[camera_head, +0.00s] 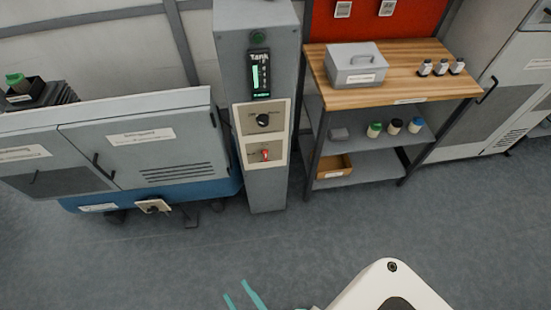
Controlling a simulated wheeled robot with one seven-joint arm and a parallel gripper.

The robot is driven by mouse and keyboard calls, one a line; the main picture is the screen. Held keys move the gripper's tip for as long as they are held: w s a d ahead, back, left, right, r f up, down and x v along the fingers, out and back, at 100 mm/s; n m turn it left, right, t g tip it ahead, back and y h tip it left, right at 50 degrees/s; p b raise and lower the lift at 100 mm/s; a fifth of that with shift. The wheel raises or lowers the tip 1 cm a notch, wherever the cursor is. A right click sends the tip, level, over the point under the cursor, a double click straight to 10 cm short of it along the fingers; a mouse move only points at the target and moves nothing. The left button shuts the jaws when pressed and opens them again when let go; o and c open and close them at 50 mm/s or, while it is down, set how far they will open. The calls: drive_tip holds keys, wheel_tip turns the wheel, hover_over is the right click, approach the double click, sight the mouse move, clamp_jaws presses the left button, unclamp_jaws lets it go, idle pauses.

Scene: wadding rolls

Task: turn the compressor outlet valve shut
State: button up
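A grey column (262,190) stands at the middle back with a display (260,75) headed "Tank". Below the display are two beige panels, one with a black knob (263,120) and one with a small red handle (265,154). A further beige plate with a dark knob (153,206) sits low on the front of a blue unit (215,190) at left. The labels are too small to tell which is the compressor outlet valve. My gripper (243,297) shows at the bottom edge as two teal fingers set apart, empty, well in front of the column and touching nothing.
Grey cabinets (190,140) stand left of the column. A shelf unit with a wooden top (410,75) stands right of it, holding a grey box (356,66) and several small bottles. Another cabinet (525,85) is at far right. The grey floor (180,260) in front is clear.

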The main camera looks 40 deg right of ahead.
drive_tip(key=w+d+f+m+h, duration=0.2)
drive_tip(key=w+d+f+h, duration=0.15)
drive_tip(key=w+f, duration=0.35)
drive_tip(key=m+h, duration=0.4)
drive_tip(key=h, duration=0.2)
approach(265, 157)
drive_tip(key=shift+y, duration=0.25)
drive_tip(key=x, duration=0.8)
drive_tip(key=shift+w+d, duration=0.25)
drive_tip(key=shift+d, duration=0.15)
drive_tip(key=shift+r, duration=0.1)
clamp_jaws()
